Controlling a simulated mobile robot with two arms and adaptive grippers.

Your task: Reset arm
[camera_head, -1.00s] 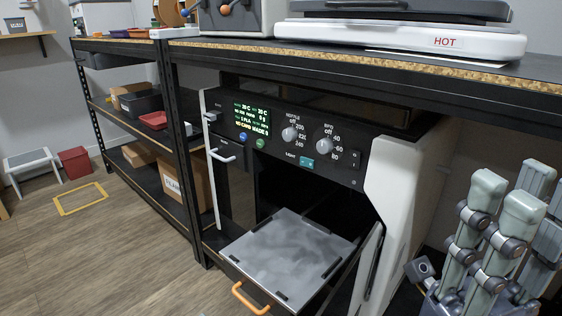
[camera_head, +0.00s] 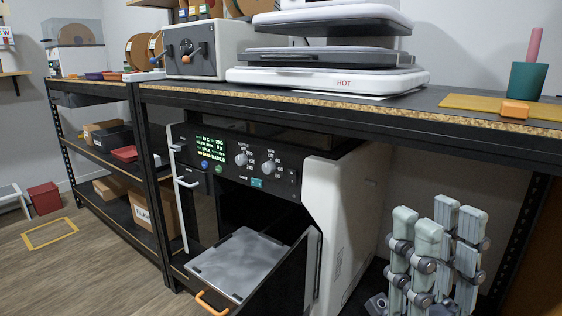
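My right gripper (camera_head: 436,232) is at the lower right, fingers pointing up, to the right of the black and white machine (camera_head: 340,210). Its pale fingers with dark joints stand apart, and I see nothing between them. It is clear of the machine. The lower part of the gripper and arm is cut off by the bottom edge. My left gripper is not in view.
The machine's door hangs open, with a grey plate (camera_head: 238,262) and an orange handle (camera_head: 212,304). The bench (camera_head: 200,97) above carries a white press marked HOT (camera_head: 325,80), a control box (camera_head: 194,48) and a green cup (camera_head: 527,80). Shelves stand left.

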